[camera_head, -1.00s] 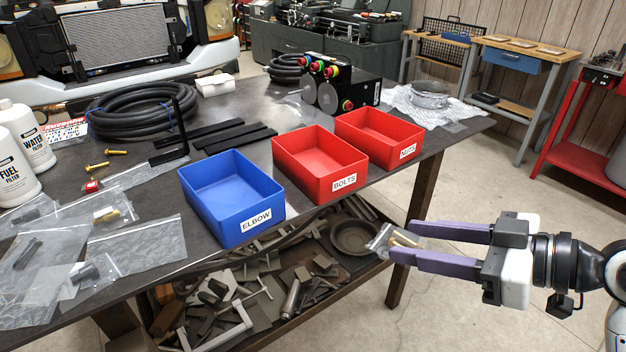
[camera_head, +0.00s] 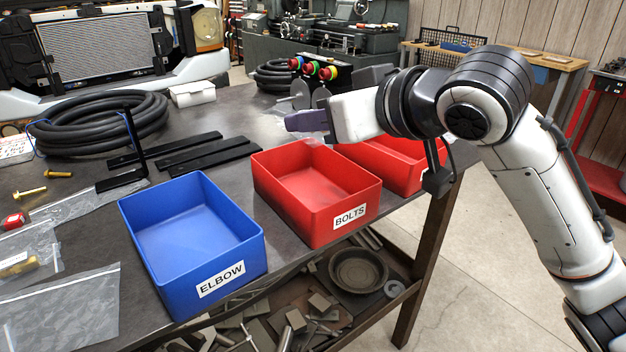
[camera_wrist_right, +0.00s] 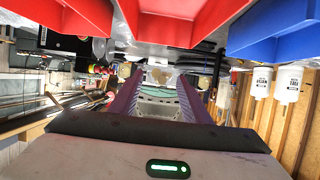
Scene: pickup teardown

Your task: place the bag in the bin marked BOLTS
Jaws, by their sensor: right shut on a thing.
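The red bin marked BOLTS (camera_head: 345,212) stands at the table's front edge, between the blue ELBOW bin and another red bin. It looks empty. My right gripper (camera_head: 300,121) is over the far side of the BOLTS bin, above its rim, with its purple fingers pointing left. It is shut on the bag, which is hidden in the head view. In the right wrist view the fingers (camera_wrist_right: 160,85) reach away from the camera, and a pale patch between their tips may be the bag. The BOLTS bin is at the top middle of that view (camera_wrist_right: 185,12). My left gripper is not in view.
The blue ELBOW bin (camera_head: 205,240) is left of the BOLTS bin. Another red bin (camera_head: 410,180) is on its right, partly behind my right arm. Black bars (camera_head: 205,155) and a coiled black hose (camera_head: 110,120) lie behind. Clear bags (camera_head: 65,310) lie at the left.

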